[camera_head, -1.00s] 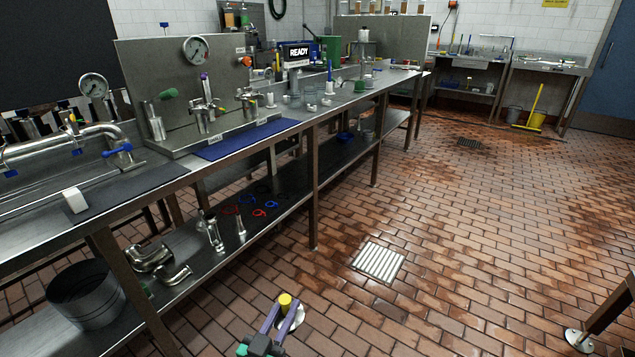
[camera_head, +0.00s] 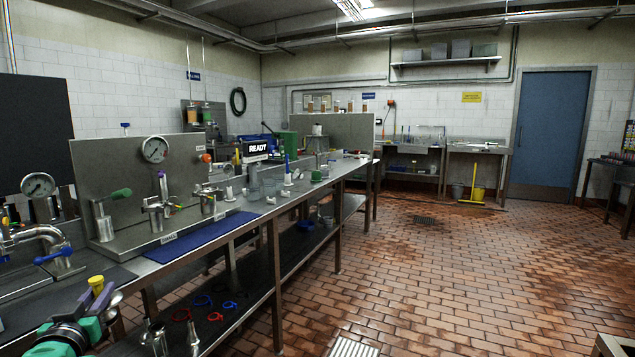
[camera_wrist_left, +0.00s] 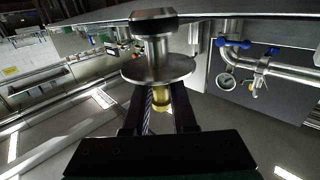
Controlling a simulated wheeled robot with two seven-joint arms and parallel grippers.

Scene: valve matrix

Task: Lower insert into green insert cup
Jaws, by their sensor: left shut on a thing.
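My left gripper (camera_head: 92,299) is at the bottom left of the head view, over the near edge of the bench. It is shut on the insert, whose yellow end (camera_head: 96,281) stands up between the fingers. In the left wrist view the insert has a wide metal disc (camera_wrist_left: 158,69), a black end and a yellow part between the gripper's fingers (camera_wrist_left: 158,112). A small green cup (camera_head: 317,176) stands farther along the bench, well apart from the gripper; I take it for the green insert cup, but it is too small to see inside. My right gripper is not in view.
A steel panel with a gauge (camera_head: 155,149) and valves stands on the bench, with a blue mat (camera_head: 200,236) before it. Clear cups (camera_head: 254,193) and a READY display (camera_head: 254,150) stand farther back. The tiled floor (camera_head: 440,270) to the right is open.

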